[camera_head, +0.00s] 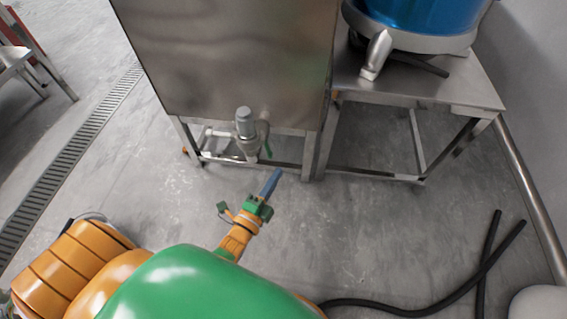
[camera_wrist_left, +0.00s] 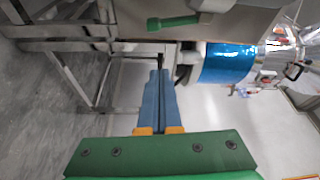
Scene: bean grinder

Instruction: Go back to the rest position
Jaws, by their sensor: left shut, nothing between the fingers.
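My left gripper (camera_head: 271,183) is in the lower middle of the head view, low in front of the steel cabinet (camera_head: 225,60). Its blue fingers are together with nothing between them. In the left wrist view its fingers (camera_wrist_left: 158,85) point away from the camera, side by side and touching. The fingertips appear apart from the cabinet and the bench. My right gripper is not in view.
A steel bench (camera_head: 440,88) carries a blue grinder drum (camera_head: 425,12) at the upper right. A valve (camera_head: 246,125) hangs under the cabinet. Black hoses (camera_head: 440,300) lie on the floor at right. A drain grate (camera_head: 60,165) runs at left. Bare floor (camera_head: 350,225) surrounds the gripper.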

